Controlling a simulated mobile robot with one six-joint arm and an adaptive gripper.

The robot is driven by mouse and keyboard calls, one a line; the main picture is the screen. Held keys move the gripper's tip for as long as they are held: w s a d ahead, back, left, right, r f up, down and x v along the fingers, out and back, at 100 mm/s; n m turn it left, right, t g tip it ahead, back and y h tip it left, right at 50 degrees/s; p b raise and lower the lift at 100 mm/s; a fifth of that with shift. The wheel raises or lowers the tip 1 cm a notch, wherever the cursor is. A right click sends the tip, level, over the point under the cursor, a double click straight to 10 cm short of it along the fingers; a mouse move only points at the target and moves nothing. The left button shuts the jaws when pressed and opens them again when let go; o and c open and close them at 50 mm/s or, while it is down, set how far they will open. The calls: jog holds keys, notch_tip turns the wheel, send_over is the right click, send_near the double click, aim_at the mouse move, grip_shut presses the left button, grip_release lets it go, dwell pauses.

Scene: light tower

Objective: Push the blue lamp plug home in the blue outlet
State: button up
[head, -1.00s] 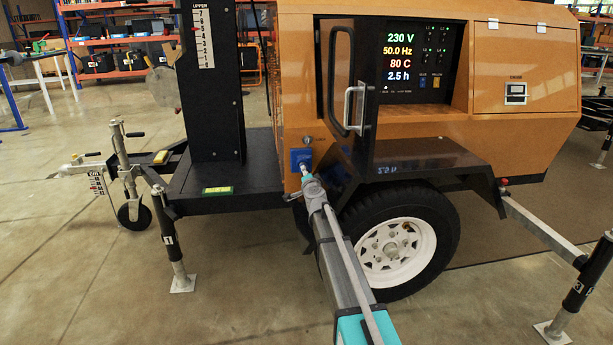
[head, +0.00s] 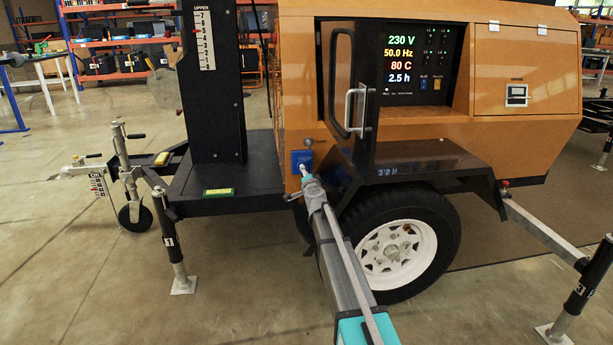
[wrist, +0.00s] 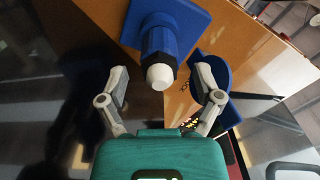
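The blue outlet (head: 301,157) is on the orange housing, left of the wheel. It shows as a square blue plate (wrist: 192,22) at the top of the wrist view. The blue lamp plug (wrist: 165,43), with a dark band and a white rounded end, stands out from it. How deep it sits I cannot tell. My gripper (wrist: 160,78) is open, its fingers apart on either side of the plug's white end, with gaps to both. In the head view my gripper (head: 309,181) is just below and in front of the outlet, hiding most of the plug.
A curved blue piece (wrist: 217,88) is behind my right finger. The open dark panel door (head: 341,85) with its handle is above right of the outlet. The wheel (head: 398,250) is close at the right of my arm. Open floor lies at the left front.

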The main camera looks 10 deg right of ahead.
jog(key=shift+s, duration=0.15)
jog(key=s, duration=1.1)
jog(key=shift+s, duration=0.4)
